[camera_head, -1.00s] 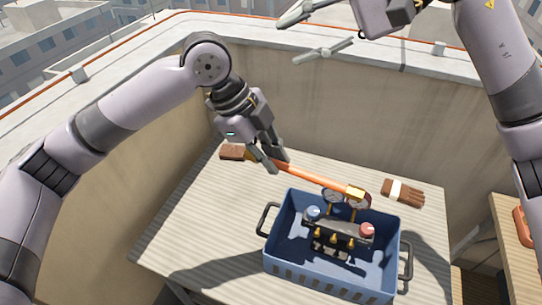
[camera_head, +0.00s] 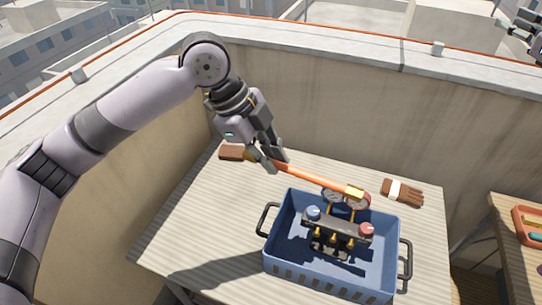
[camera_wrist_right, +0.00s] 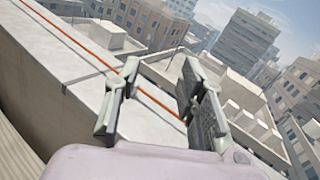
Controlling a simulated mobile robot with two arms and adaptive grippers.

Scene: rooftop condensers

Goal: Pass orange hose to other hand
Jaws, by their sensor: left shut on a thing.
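The orange hose (camera_head: 318,179) has a brass-coloured end fitting and is held above the corrugated table, its far end over the back rim of the blue crate. My left gripper (camera_head: 276,160) is shut on the hose's left end. My right gripper (camera_head: 528,22) is only partly visible at the top right corner, far from the hose. In the right wrist view its fingers (camera_wrist_right: 160,85) are apart with nothing between them, facing the parapet and city buildings.
The blue crate (camera_head: 280,245) holds a gauge manifold (camera_head: 335,228). An orange tray (camera_head: 528,224) sits on a wooden table at right. A parapet wall stands behind.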

